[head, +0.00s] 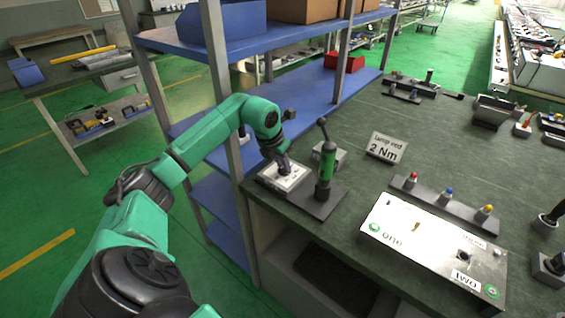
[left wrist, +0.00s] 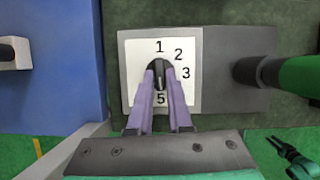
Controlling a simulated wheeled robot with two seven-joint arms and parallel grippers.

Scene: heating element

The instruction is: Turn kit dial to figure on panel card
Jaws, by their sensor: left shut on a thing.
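The kit dial (head: 268,180) is a white square plate on a dark base at the bench's near left corner. In the left wrist view its plate (left wrist: 133,58) shows 1, 2, 3 and 5; the rest of the face is hidden by my fingers. My left gripper (left wrist: 160,80) is shut on the black knob (left wrist: 158,66) from above. A pale mark shows on the knob's lower side, towards the 5, but I cannot tell for sure where it points. A card (head: 387,148) reads "Lamp red 2 Nm". A small green and black part in the left wrist view may be my right arm.
A white panel box (head: 430,245) marked ONE and TWO has green lamps. A strip (head: 445,204) holds red, blue and yellow pieces. A blue shelf rack (head: 180,130) stands left.

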